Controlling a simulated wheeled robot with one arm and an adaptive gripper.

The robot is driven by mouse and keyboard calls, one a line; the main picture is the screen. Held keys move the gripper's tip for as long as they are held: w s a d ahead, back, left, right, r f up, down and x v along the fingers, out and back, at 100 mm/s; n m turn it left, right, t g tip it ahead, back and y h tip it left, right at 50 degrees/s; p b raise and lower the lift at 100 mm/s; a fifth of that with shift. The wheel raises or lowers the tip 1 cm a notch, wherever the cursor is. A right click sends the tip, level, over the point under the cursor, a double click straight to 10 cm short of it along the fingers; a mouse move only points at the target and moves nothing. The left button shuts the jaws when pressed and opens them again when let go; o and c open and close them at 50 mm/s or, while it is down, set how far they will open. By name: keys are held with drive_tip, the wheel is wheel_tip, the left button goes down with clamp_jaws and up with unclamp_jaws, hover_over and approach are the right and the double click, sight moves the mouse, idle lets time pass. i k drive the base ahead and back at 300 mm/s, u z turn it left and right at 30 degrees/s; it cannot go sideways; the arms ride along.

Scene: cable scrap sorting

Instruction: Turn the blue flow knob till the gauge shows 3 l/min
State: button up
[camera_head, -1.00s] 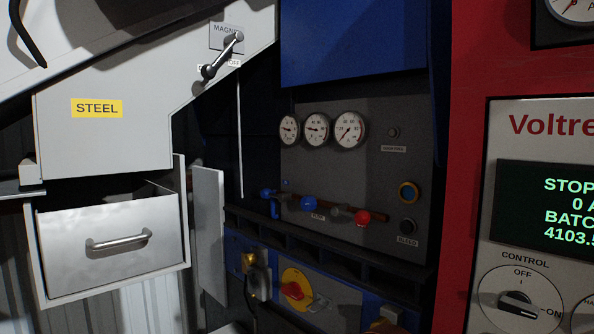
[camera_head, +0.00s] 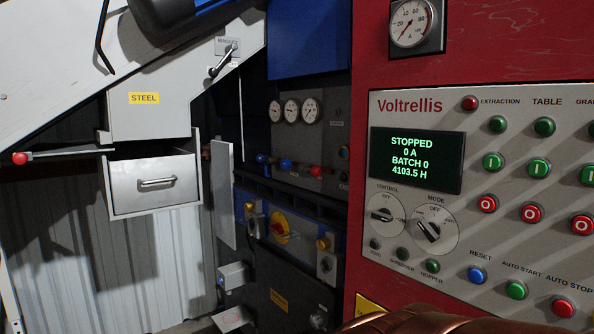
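A dark valve panel in a blue frame stands left of centre. On its pipework are a round blue knob (camera_head: 286,164), a second blue fitting (camera_head: 261,159) to its left and a red knob (camera_head: 316,170) to its right. Three white round dials sit above: a left gauge (camera_head: 275,111), a middle gauge (camera_head: 291,111) and a right gauge (camera_head: 310,110). Their needles and scales are too small to read. The label by the blue knob is not legible. My gripper is not in view, and nothing visible touches the knobs.
A red cabinet with a Voltrellis control panel (camera_head: 480,105) fills the right side. A drawer (camera_head: 155,185) under a STEEL label and a grey upright plate (camera_head: 222,190) stand left of the valve panel. Rounded copper-coloured material (camera_head: 425,322) shows at the bottom edge.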

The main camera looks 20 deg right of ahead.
sight(286, 163)
drive_tip(key=u, duration=0.95)
drive_tip(key=i, duration=0.85)
drive_tip(key=u, duration=0.1)
